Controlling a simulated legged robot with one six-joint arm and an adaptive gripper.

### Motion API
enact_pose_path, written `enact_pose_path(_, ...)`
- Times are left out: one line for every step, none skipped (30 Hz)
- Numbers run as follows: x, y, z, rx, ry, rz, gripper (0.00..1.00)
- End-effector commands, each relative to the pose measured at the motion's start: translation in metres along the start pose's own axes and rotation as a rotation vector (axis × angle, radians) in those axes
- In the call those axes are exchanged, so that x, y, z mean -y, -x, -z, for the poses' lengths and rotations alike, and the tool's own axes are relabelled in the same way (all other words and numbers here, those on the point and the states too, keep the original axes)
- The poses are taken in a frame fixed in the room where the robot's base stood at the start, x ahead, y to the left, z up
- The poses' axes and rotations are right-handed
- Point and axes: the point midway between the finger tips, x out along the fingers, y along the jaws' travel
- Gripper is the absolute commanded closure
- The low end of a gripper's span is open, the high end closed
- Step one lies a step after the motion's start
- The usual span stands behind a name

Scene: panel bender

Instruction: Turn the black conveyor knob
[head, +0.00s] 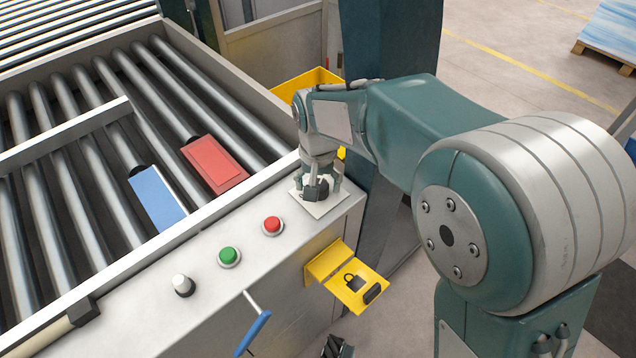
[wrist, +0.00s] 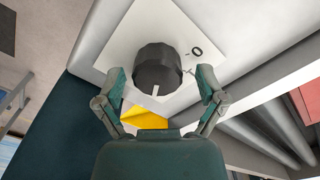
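The black knob (wrist: 157,68) sits on a pale square plate (wrist: 128,32) with a 0 mark, seen in the wrist view. A white pointer line on the knob points toward the bottom of that view. My gripper (wrist: 162,88) is open, with one finger on each side of the knob and a visible gap at each side. In the head view my gripper (head: 318,190) points down over the plate at the right end of the conveyor's front panel. There the knob (head: 316,190) is partly hidden by the fingers.
The panel also holds a red button (head: 272,226), a green button (head: 229,257) and a small white-topped switch (head: 183,285). A yellow lock bracket (head: 352,284) and a blue-handled lever (head: 254,332) stick out in front. Red (head: 214,164) and blue (head: 159,200) pieces lie on the rollers.

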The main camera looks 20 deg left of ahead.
Motion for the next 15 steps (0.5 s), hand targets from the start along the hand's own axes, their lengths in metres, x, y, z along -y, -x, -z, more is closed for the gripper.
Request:
enact_pose_path(0.000, 0.000, 0.000, -0.001, 0.000, 0.000, 0.08)
enact_pose_path(0.000, 0.001, 0.000, -0.001, 0.000, 0.000, 0.08)
enact_pose_path(-0.001, 0.001, 0.000, -0.001, 0.001, 0.001, 0.08)
enact_pose_path(-0.001, 0.001, 0.000, -0.002, 0.001, 0.001, 0.08)
enact_pose_path(-0.001, 0.001, 0.000, -0.002, 0.001, 0.001, 0.08)
enact_pose_path(-0.001, 0.002, 0.000, -0.002, 0.001, 0.001, 0.08)
enact_pose_path(-0.001, 0.002, 0.000, -0.002, 0.001, 0.001, 0.08)
enact_pose_path(-0.001, 0.002, 0.000, -0.002, 0.001, 0.002, 0.08)
enact_pose_path(-0.001, 0.003, 0.000, -0.003, 0.001, 0.002, 0.08)
enact_pose_path(-0.001, 0.005, 0.000, -0.004, 0.001, 0.002, 0.08)
enact_pose_path(-0.001, 0.007, 0.001, -0.004, 0.001, 0.002, 0.08)
enact_pose_path(-0.001, 0.011, 0.001, -0.004, 0.001, 0.002, 0.08)
enact_pose_path(-0.001, 0.015, 0.001, -0.005, 0.001, 0.003, 0.08)
enact_pose_path(-0.001, 0.020, 0.001, -0.006, 0.001, 0.003, 0.08)
enact_pose_path(-0.001, 0.028, 0.001, -0.006, 0.001, 0.003, 0.08)
